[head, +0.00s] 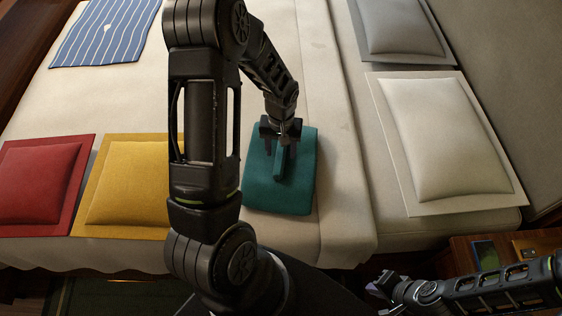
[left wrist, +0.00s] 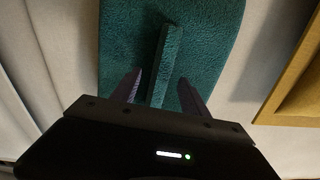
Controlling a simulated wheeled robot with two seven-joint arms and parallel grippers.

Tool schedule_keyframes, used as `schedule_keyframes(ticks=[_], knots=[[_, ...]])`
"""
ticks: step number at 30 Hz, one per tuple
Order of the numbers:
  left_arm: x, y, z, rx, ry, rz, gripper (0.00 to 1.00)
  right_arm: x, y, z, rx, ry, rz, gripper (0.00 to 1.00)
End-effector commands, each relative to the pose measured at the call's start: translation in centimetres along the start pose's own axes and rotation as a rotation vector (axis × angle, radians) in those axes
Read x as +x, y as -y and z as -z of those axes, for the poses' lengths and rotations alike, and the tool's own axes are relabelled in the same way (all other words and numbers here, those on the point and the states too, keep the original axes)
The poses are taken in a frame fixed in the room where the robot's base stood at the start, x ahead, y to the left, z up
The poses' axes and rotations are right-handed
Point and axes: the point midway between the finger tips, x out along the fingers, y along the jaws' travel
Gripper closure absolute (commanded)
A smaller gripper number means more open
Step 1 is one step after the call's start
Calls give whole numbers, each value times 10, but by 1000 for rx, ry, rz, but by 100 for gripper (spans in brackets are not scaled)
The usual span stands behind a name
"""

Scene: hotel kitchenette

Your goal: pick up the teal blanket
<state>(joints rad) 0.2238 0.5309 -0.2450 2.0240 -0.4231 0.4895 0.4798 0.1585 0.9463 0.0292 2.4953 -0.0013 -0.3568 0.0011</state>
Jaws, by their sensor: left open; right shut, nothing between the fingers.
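The teal blanket (head: 294,190) lies folded on the bed, with a raised upright ridge along its middle. It also fills the upper middle of the left wrist view (left wrist: 215,40), where the ridge runs between my fingers. My left gripper (head: 280,142) is over the far part of the blanket. In the left wrist view my left gripper (left wrist: 160,90) is open, with one finger on each side of the ridge and a gap on each side. My right gripper (head: 385,288) is shut and empty at the lower right, away from the blanket.
A red cushion (head: 38,182) and a yellow cushion (head: 130,185) lie left of the blanket. A white pillow (head: 445,135) and a grey pillow (head: 400,28) lie to the right. A blue striped cloth (head: 105,32) is at the far left. A wooden nightstand (head: 460,255) stands at the lower right.

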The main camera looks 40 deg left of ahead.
Motion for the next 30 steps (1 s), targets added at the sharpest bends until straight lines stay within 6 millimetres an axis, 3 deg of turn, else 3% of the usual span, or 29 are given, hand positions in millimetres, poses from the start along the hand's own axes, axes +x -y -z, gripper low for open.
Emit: schedule_keyframes(ticks=[15, 30], knots=[[-1, 0, 0, 1, -1, 0, 47, 0, 0, 0, 0, 0, 0, 100], [-1, 0, 0, 1, -1, 0, 88, 0, 0, 0, 0, 0, 0, 100]])
